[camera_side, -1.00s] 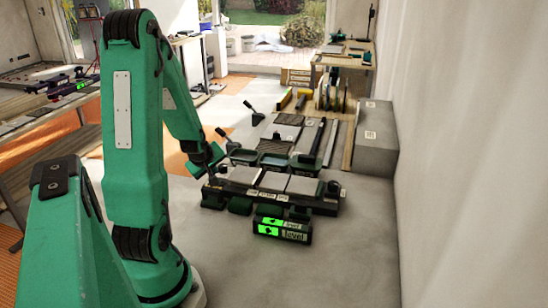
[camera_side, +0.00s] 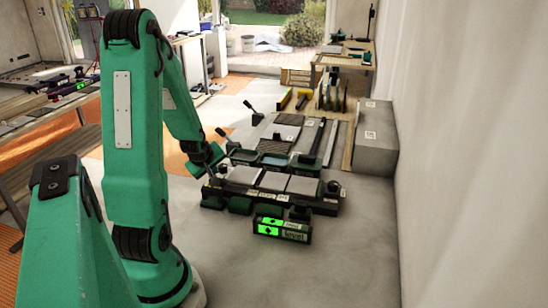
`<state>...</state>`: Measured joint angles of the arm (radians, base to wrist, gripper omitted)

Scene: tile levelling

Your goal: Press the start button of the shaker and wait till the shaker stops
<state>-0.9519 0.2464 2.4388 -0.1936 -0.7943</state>
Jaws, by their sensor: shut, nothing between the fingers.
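The device that appears to be the shaker is a low, dark bench (camera_side: 325,206) on the grey floor. It bears several light grey tiles (camera_side: 304,185) in a row. My gripper (camera_side: 213,176) is at the left end of this bench, close to its upper left corner. It is shut with nothing in it, small and dark against the bench. I cannot tell whether it touches anything. A start button cannot be made out. A black box with lit green displays and "level" lettering (camera_side: 282,230) stands in front of the bench.
Green-rimmed trays (camera_side: 273,161) lie just behind the bench. Further back are dark slabs (camera_side: 287,132), a long dark bar and handled tools. A grey block (camera_side: 375,140) stands by the right wall. The floor at front right is clear.

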